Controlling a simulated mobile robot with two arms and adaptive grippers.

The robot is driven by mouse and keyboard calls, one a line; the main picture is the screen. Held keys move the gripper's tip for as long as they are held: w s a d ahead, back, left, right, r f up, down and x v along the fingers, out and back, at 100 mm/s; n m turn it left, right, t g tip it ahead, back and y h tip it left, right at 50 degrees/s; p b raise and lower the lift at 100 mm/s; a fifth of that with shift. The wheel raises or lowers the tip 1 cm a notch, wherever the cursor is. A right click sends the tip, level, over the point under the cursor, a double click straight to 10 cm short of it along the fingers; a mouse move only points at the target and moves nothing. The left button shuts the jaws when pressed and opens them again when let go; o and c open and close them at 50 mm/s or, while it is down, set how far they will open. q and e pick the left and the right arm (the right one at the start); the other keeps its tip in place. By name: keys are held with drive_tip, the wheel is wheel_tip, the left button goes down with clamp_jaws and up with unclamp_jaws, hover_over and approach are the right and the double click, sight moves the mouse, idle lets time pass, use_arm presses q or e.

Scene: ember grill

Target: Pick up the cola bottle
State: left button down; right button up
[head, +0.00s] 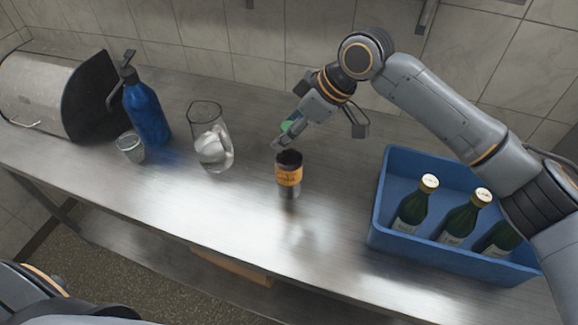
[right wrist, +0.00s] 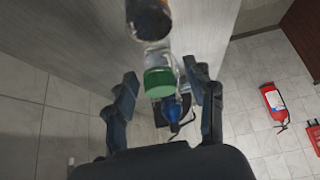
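No bottle is clearly identifiable as cola. A small dark-topped container (head: 288,176) with an orange label stands on the steel counter; a dark cylinder (right wrist: 149,18), likely the same one, shows at the top of the right wrist view. A green cap (head: 287,126) shows behind my right gripper's finger, its body mostly hidden. The right wrist view shows a clear bottle with a green cap (right wrist: 159,82) between and beyond the fingers. My right gripper (head: 316,138) is open, its fingers apart, above the counter behind the labelled container. My left gripper is not in view.
A blue crate (head: 376,229) with green bottles (head: 411,205) stands at the right. A glass jug (head: 211,140), a small glass (head: 130,147), a blue spray bottle (head: 147,112) and a domed metal box (head: 38,92) stand left. The counter's front middle is clear.

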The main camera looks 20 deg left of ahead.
clamp_jaws()
drive_tip(key=shift+r, duration=0.2)
